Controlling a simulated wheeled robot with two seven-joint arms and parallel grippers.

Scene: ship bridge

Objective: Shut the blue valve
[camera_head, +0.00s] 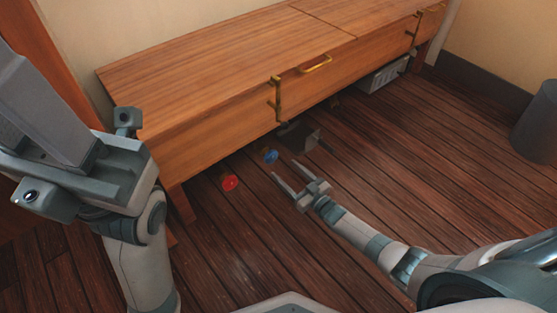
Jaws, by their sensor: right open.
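The blue valve (270,156) is small and sits low by the floor, just under the front edge of the wooden bench. A red valve (230,183) is to its left and nearer to me. My right gripper (284,174) is open and empty, with its two fingers pointing toward the bench. Its fingertips are close to the blue valve, just in front of and below it in the picture, and appear apart from it. My left arm is at the left side, and its gripper's fingers cannot be made out.
The wooden bench (225,62) with brass fittings overhangs the valves. A dark box-like object (300,137) is under it beside the blue valve. A light grey crate (384,75) lies farther right under the bench. A dark bin (538,125) stands at right. The plank floor between is clear.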

